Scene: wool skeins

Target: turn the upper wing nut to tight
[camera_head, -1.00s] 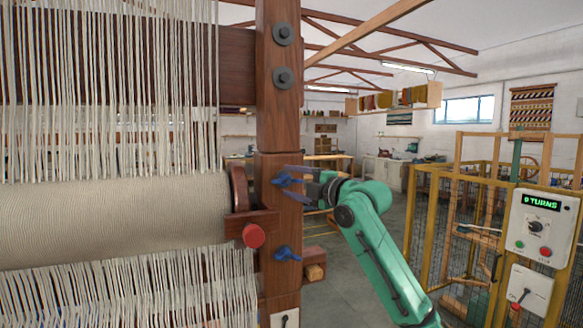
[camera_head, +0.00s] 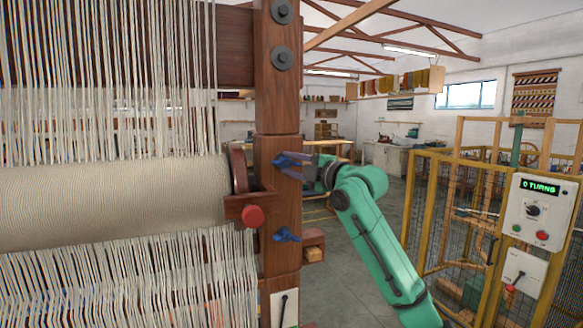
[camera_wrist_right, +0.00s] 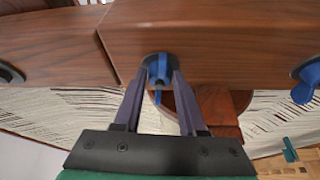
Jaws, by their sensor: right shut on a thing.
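The blue upper wing nut (camera_head: 282,160) sits on the front of the wooden loom post (camera_head: 278,105), partly hidden by my fingers. My right gripper (camera_head: 292,167) reaches it from the right and is shut on it. In the right wrist view the upper wing nut (camera_wrist_right: 158,66) is between the two dark fingers of my right gripper (camera_wrist_right: 159,82), over a dark round washer. How tight it is cannot be seen. A second, lower blue wing nut (camera_head: 286,236) sits on the same post, apart from the gripper. My left gripper is not in view.
A red knob (camera_head: 252,216) on a wooden bracket sticks out left of the post. The cloth roll (camera_head: 110,202) and white warp threads fill the left. A yellow mesh cage (camera_head: 428,215) with a control box (camera_head: 533,222) stands right. Floor between is open.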

